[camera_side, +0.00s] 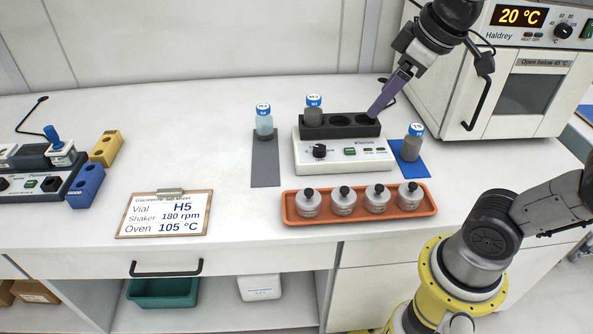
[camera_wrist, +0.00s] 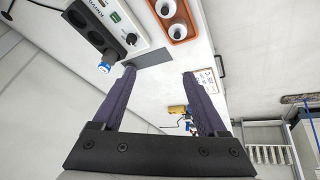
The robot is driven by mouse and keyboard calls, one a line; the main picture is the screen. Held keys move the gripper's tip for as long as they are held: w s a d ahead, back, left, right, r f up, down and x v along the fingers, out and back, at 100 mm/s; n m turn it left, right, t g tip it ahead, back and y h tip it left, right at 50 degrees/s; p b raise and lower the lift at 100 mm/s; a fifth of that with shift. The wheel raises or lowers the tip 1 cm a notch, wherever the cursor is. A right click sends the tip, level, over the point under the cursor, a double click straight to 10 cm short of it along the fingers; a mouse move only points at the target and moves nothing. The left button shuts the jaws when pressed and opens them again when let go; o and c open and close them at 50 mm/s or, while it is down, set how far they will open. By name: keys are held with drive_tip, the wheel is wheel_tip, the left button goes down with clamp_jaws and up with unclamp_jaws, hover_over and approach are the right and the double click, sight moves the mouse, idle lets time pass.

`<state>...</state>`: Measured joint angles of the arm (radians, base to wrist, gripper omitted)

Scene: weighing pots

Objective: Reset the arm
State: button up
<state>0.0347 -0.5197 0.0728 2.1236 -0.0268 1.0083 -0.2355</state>
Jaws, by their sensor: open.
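My gripper (camera_side: 378,108) has purple fingers pointing down at the right end of the black block in the side view. In the wrist view its fingers (camera_wrist: 158,75) are spread apart with nothing between them. The black block (camera_side: 345,132) sits on a white device (camera_side: 378,153). A blue-capped vial (camera_side: 313,114) stands in its left well, and the wells to its right look empty. I cannot tell how far the fingertips are above the block.
A vial stands on a grey mat (camera_side: 265,170) and another on a blue mat (camera_side: 423,168). An orange tray (camera_side: 365,216) holds several lidded pots. The oven (camera_side: 462,95) with its long handle is close to my arm. A clipboard (camera_side: 165,226) lies at left.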

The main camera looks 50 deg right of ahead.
drive_tip(key=s+a+f+m, duration=0.1)
drive_tip(key=s+f+m, duration=0.1)
drive_tip(key=s+f, duration=0.4)
drive_tip(key=shift+s+a+f, duration=0.15)
drive_tip(key=shift+s+f, duration=0.25)
drive_tip(key=shift+s, duration=0.6)
